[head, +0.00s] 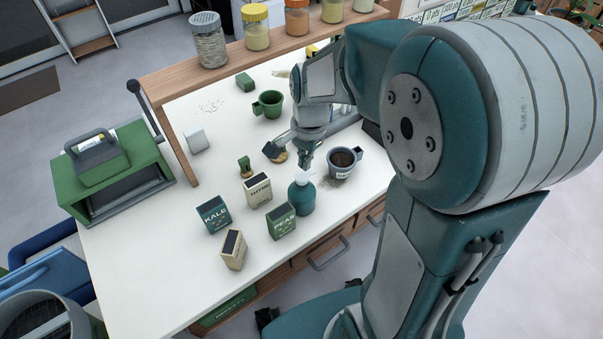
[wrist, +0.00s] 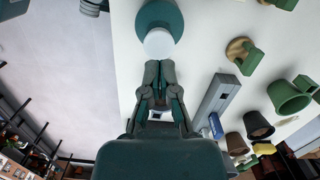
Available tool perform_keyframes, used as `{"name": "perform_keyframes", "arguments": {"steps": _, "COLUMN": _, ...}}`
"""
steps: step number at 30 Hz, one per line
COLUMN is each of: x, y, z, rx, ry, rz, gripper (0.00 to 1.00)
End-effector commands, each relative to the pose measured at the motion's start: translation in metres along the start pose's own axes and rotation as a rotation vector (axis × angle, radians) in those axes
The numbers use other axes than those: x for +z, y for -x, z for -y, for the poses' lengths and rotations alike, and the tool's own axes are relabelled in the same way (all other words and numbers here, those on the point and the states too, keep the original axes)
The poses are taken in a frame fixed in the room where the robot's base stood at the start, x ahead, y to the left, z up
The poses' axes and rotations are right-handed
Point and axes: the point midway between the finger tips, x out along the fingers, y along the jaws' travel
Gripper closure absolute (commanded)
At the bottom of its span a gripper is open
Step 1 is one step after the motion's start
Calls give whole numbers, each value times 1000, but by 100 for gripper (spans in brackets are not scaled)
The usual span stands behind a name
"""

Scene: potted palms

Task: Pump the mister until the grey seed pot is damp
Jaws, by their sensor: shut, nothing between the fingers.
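The mister (head: 301,198) is a teal bottle with a white top, upright near the front edge of the white table. From above in the wrist view, its white top (wrist: 159,43) sits over the round teal body. My gripper (head: 306,162) is shut and empty, its fingertips just by the white top. In the wrist view the closed fingertips (wrist: 160,66) point at that top; I cannot tell whether they touch it. The grey seed pot (head: 341,173), cup-shaped with a handle and dark soil, stands just right of the mister. I cannot make it out in the wrist view.
Seed boxes marked kale (head: 213,215), thyme (head: 257,191) and peas (head: 281,222) stand left of the mister. A green cup (head: 268,106) stands further back. A wooden shelf (head: 180,76) with jars spans the back. A green box (head: 118,170) is at left.

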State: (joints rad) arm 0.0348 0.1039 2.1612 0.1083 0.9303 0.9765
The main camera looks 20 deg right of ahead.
Motion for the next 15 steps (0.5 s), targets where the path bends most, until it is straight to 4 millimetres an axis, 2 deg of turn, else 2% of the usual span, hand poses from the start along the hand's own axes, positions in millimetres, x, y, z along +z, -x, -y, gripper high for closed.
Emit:
{"name": "perform_keyframes", "arguments": {"steps": 6, "x": 0, "y": -15, "z": 0, "rx": 1, "ry": 1, "rz": 1, "gripper": 100}}
{"name": "perform_keyframes", "arguments": {"steps": 15, "x": 0, "y": -16, "z": 0, "rx": 0, "ry": 1, "rz": 0, "gripper": 100}}
